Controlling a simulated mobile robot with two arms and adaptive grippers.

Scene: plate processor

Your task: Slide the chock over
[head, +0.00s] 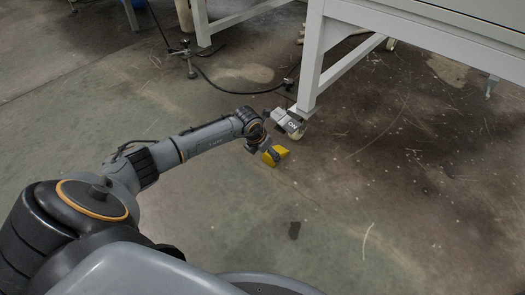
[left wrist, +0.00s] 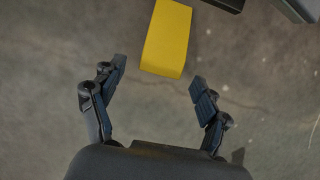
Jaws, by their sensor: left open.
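The yellow chock (head: 279,152) lies on the concrete floor beside a caster wheel (head: 297,131) of the grey-white machine frame. In the left wrist view the chock (left wrist: 167,40) is at the top centre, just past my fingertips and roughly between their lines. My left gripper (head: 268,156) is low at the chock, and part of it overlaps the chock in the head view. In the left wrist view my left gripper (left wrist: 158,75) is open, with nothing between its fingers. My right gripper is not in view.
The machine frame (head: 312,60) stands on legs and casters at the upper right. A black cable (head: 225,91) runs on the floor behind my arm. The floor to the right is mostly clear.

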